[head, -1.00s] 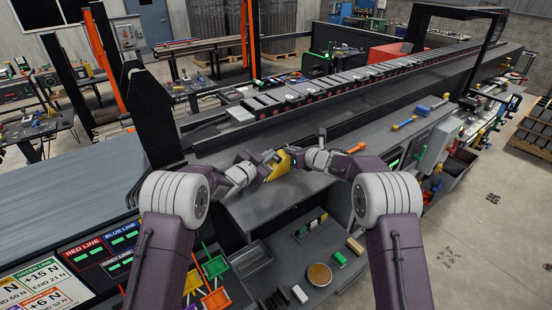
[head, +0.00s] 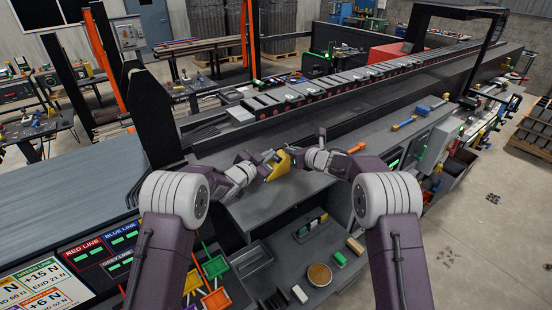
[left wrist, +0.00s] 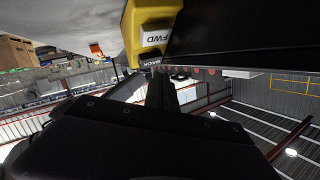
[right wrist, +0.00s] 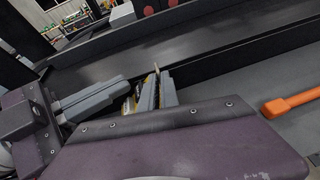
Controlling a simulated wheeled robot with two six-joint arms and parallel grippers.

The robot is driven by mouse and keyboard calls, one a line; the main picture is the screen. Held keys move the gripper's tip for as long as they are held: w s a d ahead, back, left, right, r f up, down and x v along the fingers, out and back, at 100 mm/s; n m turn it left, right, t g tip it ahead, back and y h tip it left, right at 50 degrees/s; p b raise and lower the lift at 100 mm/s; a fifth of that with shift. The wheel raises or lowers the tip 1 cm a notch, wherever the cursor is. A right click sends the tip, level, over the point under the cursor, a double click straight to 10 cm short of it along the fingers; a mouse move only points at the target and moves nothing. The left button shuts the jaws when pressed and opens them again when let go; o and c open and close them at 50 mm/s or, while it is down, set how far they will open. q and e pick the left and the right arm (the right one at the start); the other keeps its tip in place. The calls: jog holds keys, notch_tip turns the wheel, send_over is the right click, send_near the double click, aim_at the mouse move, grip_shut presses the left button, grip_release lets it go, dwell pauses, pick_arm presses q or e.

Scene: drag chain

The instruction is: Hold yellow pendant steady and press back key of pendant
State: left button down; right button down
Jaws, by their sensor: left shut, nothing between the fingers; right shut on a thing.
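The yellow pendant (head: 281,166) is held above the grey worktop, between my two grippers, in the head view. In the left wrist view the pendant (left wrist: 150,20) shows a white FWD key (left wrist: 156,38) and a dark BACK key (left wrist: 150,62). My left gripper (left wrist: 158,84) is shut and empty; its tips are right at the BACK key, but I cannot tell whether they touch it. My right gripper (right wrist: 154,90) is shut on the pendant, of which only a sliver of yellow (right wrist: 128,104) shows. My left gripper's grey fingers (right wrist: 92,98) point at it from the left.
The conveyor (head: 330,88) with dark boxes runs behind the grippers. An orange-handled tool (head: 356,148) lies on the worktop to the right; it also shows in the right wrist view (right wrist: 290,104). A lower shelf (head: 292,262) holds small parts and a round dish (head: 319,275).

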pick_arm(q)
jog(key=shift+w+f, duration=0.1)
jog(key=shift+f, duration=0.05)
jog(key=shift+w+d+f, duration=0.1)
jog(key=shift+d+f, duration=0.1)
jog(key=shift+w+d+f, duration=0.2)
jog(key=shift+f, duration=0.2)
dwell(0.9)
dwell(0.4)
jog(key=shift+s+a+r, duration=0.35)
jog(key=shift+a+r, duration=0.05)
jog(key=shift+r, duration=0.4)
jog(key=shift+s+a+r, duration=0.3)
jog(key=shift+a+r, duration=0.1)
jog(key=shift+r, duration=0.25)
jog(key=shift+s+a+r, duration=0.3)
jog(key=shift+a+r, duration=0.15)
jog(key=shift+r, duration=0.15)
jog(key=shift+s+a+r, duration=0.3)
jog(key=shift+a+r, duration=0.1)
jog(key=shift+r, duration=0.25)
